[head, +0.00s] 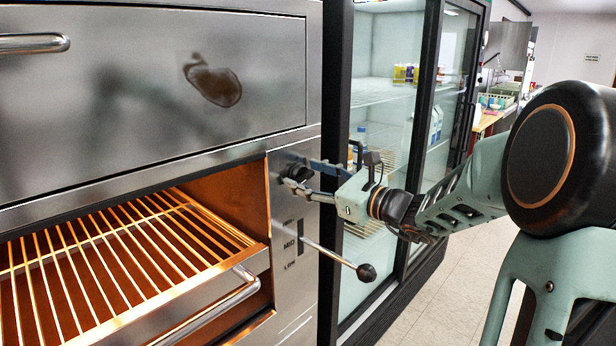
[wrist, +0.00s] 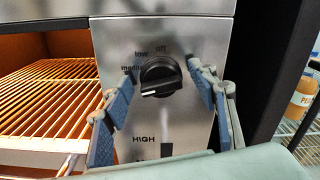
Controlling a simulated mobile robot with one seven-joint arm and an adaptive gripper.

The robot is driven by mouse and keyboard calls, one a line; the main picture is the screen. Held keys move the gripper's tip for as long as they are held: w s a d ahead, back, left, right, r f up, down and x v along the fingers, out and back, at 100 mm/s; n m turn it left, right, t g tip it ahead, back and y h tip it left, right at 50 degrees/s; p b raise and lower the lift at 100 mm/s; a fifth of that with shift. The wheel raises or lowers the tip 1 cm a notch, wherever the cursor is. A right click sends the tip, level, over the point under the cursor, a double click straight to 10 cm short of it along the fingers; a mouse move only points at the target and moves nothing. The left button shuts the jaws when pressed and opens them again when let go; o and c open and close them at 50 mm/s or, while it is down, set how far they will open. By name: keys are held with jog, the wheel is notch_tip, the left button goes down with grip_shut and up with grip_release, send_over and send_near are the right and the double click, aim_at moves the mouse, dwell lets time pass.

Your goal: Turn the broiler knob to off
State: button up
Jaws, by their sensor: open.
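The black broiler knob (wrist: 161,77) is on the steel front panel, below the printed words "off" and "low", with "medium" to its left. A pale mark on the knob's face lies toward its lower left, away from "off". My gripper (wrist: 162,73) is open in the wrist view, with one blue-padded finger on each side of the knob. Gaps show between the pads and the knob, so they look apart from it. In the head view, my gripper (head: 305,178) reaches the panel from the right, and its fingers partly cover the knob (head: 297,172).
Below the knob, a rod lever with a black ball (head: 366,272) sticks out from a slot marked MID and LOW. The glowing broiler opening has a wire rack (head: 120,262) and a front handle (head: 215,308). A glass-door fridge (head: 385,110) stands close on the right.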

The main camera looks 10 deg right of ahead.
jog(key=shift+c, duration=0.3)
jog(key=c, duration=1.1)
jog(key=shift+o, duration=0.2)
jog(key=shift+r+p, duration=0.1)
jog(key=shift+p, duration=0.35)
jog(key=m+p, duration=0.4)
jog(key=shift+r+p, duration=0.2)
jog(key=shift+p, duration=0.1)
jog(key=m+p, duration=0.3)
jog(key=p, duration=0.1)
jog(key=m+p, duration=0.3)
jog(key=p, duration=0.1)
jog(key=shift+w+d, duration=0.1)
jog(key=shift+d, duration=0.1)
jog(key=m+p, duration=0.1)
jog(key=m, duration=0.1)
jog(key=m+p, duration=0.1)
jog(key=m, duration=0.1)
jog(key=shift+f+m+p, duration=0.35)
jog(key=shift+m+p, duration=0.05)
jog(key=m, duration=0.6)
jog(key=shift+w+d+f, duration=0.1)
jog(key=shift+f, duration=0.1)
